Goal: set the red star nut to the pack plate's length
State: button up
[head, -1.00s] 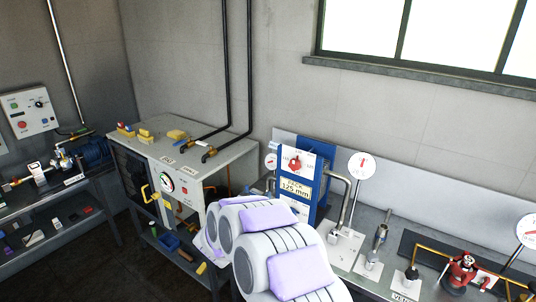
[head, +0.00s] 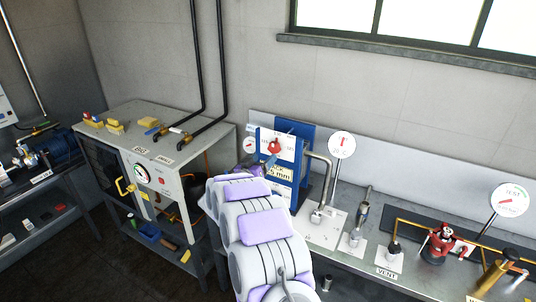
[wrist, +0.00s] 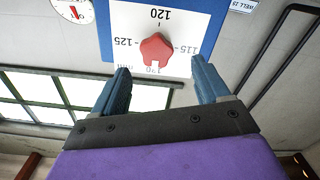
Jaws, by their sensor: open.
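The red star nut (wrist: 155,50) sits in the middle of a white scale card, which appears upside down in the wrist view. The card shows 120 above the nut, 125 left and 115 right; lettering below it is partly covered. I cannot tell the nut's exact setting. In the head view the nut (head: 274,147) is high on the blue plate pack (head: 305,172). The pack plate (head: 282,173) below the card is partly hidden by my arm. My gripper (wrist: 160,66) is open, its blue fingers either side of the nut's lower part in the picture, apparently not touching it.
A bent grey pipe (head: 328,170) and a round thermometer dial (head: 342,145) stand right of the pack. Another gauge (head: 249,145) is at its left. A cabinet (head: 150,160) stands further left. A red valve (head: 438,242) is on the bench to the right.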

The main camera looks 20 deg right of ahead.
aim_at(273, 150)
jog(key=x, duration=0.7)
jog(key=shift+s+d+f, duration=0.2)
jog(key=shift+s+d, duration=0.1)
jog(key=shift+s, duration=0.1)
jog(key=shift+w+a+r, duration=0.15)
jog(key=shift+w+a, duration=0.05)
jog(key=shift+a, duration=0.6)
jog(key=shift+d, duration=1.2)
jog(key=c, duration=0.3)
jog(key=shift+a, duration=0.1)
jog(key=c, duration=0.3)
jog(key=shift+a, duration=0.35)
jog(key=c, duration=0.3)
jog(key=shift+c, duration=0.7)
